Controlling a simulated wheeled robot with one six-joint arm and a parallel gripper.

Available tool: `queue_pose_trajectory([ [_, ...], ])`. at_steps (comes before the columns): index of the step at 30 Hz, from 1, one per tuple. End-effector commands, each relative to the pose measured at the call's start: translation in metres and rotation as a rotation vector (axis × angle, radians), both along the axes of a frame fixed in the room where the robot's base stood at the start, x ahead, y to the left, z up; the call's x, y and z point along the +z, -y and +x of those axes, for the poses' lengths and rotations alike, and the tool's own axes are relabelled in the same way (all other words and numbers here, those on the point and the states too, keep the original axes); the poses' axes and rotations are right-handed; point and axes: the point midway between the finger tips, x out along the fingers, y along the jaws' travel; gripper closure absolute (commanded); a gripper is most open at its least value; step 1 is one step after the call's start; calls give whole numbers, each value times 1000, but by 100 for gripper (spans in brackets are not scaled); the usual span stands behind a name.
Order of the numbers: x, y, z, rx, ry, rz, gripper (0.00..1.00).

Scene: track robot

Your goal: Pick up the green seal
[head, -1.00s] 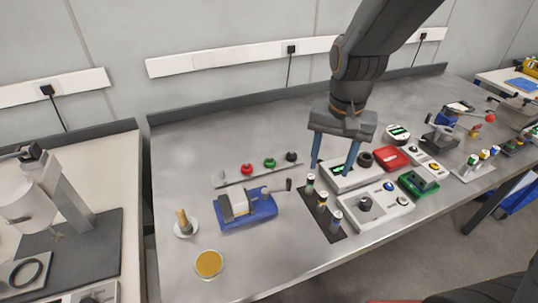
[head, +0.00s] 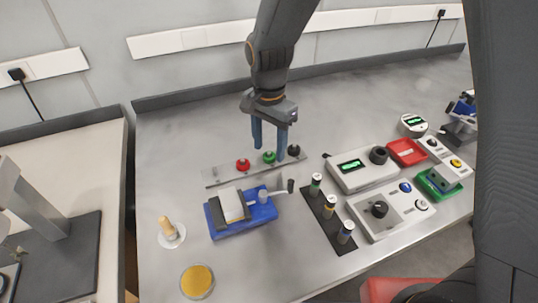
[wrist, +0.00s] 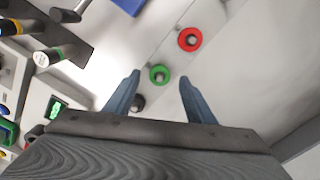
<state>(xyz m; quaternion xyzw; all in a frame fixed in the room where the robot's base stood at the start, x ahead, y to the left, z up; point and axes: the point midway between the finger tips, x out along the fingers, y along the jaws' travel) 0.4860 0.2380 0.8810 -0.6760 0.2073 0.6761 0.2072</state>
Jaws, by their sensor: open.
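The green seal (head: 269,157) stands on a light grey strip between a red seal (head: 243,165) and a black seal (head: 294,150). In the wrist view the green seal (wrist: 159,74) shows as a green ring with a grey centre, just ahead of the fingertips and between their lines. My gripper (head: 270,148) is open and empty, pointing down over the strip by the green and black seals. Its blue fingers (wrist: 158,78) are spread apart in the wrist view. The black seal (wrist: 137,102) is partly hidden beside the left finger there.
A blue device with a lever (head: 240,214) stands in front of the strip. A dark mat (head: 330,215) with several small bottles lies to the right, beside a grey box with a green display (head: 358,170). Bare table lies behind the strip.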

Motion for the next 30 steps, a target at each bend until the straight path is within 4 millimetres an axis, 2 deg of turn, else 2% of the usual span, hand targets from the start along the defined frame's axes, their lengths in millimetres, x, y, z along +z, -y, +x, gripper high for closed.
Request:
queue_pose_trajectory([
  [4, -14, 1, 0, -1, -1, -1, 50],
  [12, -16, 1, 0, -2, 0, 0, 50],
  [20, -16, 2, 0, -2, 0, 0, 93],
  [30, -15, 1, 1, -2, 1, 0, 94],
])
